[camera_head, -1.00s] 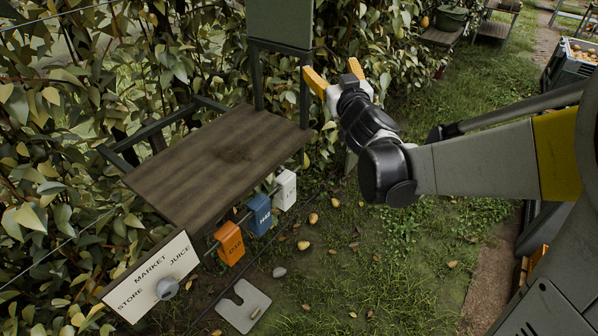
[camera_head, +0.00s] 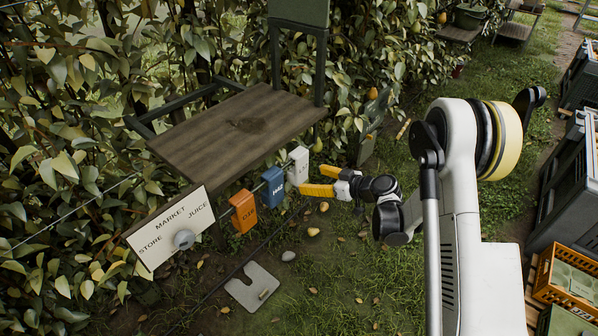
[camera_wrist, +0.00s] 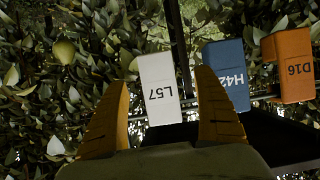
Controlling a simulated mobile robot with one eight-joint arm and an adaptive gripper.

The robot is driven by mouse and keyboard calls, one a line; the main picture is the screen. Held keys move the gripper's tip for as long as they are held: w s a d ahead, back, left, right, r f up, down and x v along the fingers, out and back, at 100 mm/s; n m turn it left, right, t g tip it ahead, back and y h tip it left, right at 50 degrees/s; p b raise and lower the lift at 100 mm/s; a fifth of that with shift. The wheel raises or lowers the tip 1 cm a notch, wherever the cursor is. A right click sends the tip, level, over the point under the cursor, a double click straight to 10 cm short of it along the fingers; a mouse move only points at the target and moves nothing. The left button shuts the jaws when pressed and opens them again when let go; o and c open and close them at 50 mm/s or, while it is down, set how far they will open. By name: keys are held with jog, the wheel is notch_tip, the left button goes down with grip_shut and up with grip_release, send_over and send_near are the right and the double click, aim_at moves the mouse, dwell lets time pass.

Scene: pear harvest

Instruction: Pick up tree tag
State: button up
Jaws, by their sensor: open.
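Three tags hang in a row on a rail below the wooden shelf: orange D16 (camera_head: 243,211), blue H42 (camera_head: 272,187) and white L57 (camera_head: 299,166). My gripper (camera_head: 312,179) is open, its yellow fingers pointing left at the white tag from close by. In the wrist view the white tag (camera_wrist: 159,88) appears between the two fingertips (camera_wrist: 165,80), its lettering upside down. The blue tag (camera_wrist: 226,72) is partly behind the right finger there, and the orange tag (camera_wrist: 288,65) is farther right. I see no clear contact with any tag.
The wooden shelf (camera_head: 225,130) overhangs the tags. A market/store/juice dial sign (camera_head: 170,229) is at its front left. A notched grey plate (camera_head: 254,288) lies on the ground below. Leaves crowd behind; crates (camera_head: 566,285) stand at right.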

aim_at(303, 175)
jog(key=b+x, duration=0.1)
jog(key=x, duration=0.2)
jog(key=b+x, duration=0.1)
jog(key=x, duration=0.3)
jog(key=shift+w+a+b, duration=0.1)
jog(key=shift+w+b, duration=0.25)
jog(key=shift+w, duration=0.1)
jog(key=shift+r, duration=0.1)
jog(key=c, duration=1.3)
